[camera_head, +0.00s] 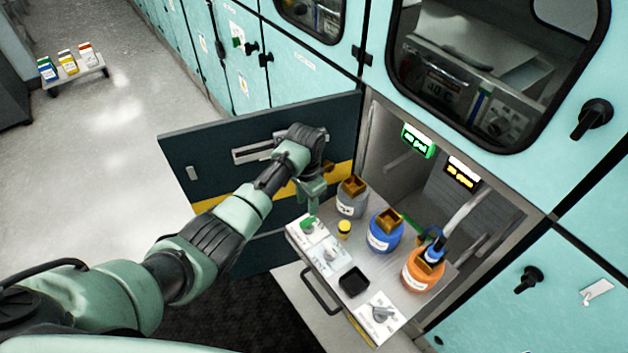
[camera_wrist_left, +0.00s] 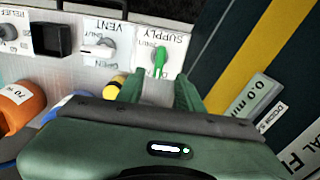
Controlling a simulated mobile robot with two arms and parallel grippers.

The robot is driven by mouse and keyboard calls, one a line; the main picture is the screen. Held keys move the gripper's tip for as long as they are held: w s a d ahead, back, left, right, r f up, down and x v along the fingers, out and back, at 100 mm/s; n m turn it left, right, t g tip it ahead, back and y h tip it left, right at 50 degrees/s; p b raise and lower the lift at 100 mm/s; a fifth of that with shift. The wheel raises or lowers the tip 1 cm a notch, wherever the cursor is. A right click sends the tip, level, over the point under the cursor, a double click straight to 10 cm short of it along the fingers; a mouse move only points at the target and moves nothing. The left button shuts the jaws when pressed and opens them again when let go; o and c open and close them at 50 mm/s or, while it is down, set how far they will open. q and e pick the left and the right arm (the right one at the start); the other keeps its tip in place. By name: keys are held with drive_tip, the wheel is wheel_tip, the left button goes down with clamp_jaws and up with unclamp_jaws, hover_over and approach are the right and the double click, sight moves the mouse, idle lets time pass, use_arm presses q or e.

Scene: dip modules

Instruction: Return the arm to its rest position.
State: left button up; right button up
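My left arm (camera_head: 225,225) reaches in from the lower left to the open cabinet. My left gripper (camera_head: 312,198) points down just above the green supply knob (camera_head: 308,225) on the panel of the pulled-out tray. In the left wrist view the gripper's two green fingers (camera_wrist_left: 160,90) stand apart with nothing between them. There the green supply knob (camera_wrist_left: 160,62) shows just beyond the fingertips; I cannot tell the exact gap. My right gripper is in neither view.
An open dark door (camera_head: 200,150) stands close behind my left wrist. The tray carries a grey jar (camera_head: 351,204), a blue jar (camera_head: 383,238) and an orange jar (camera_head: 422,278). The panel also has a handle (camera_head: 318,293) in front. Open floor (camera_head: 110,120) lies at left.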

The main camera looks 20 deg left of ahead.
use_arm(q)
drive_tip(key=s+d+f+n+t, duration=0.1)
drive_tip(key=s+f, duration=0.1)
drive_tip(key=s, duration=0.5)
drive_tip(key=s+d+f+n, duration=0.1)
drive_tip(key=s+f, duration=0.1)
drive_tip(key=s, duration=0.5)
drive_tip(key=s+a+r+n+t, duration=0.1)
drive_tip(key=s+a+r+n, duration=0.15)
drive_tip(key=s+r, duration=0.45)
drive_tip(key=s+a+r+n+t, duration=0.1)
drive_tip(key=s+a+r+t, duration=0.2)
drive_tip(key=s, duration=0.8)
wheel_tip(320, 180, down, 26)
drive_tip(key=g+b, duration=0.2)
drive_tip(key=g, duration=0.1)
drive_tip(key=s+a+f+g+b, duration=0.1)
drive_tip(key=s+a+f+b, duration=0.1)
drive_tip(key=s+f, duration=1.6)
wheel_tip(320, 180, down, 2)
drive_tip(key=shift+s+a+f, duration=0.1)
drive_tip(key=shift+s+a, duration=0.15)
drive_tip(key=shift+s, duration=0.05)
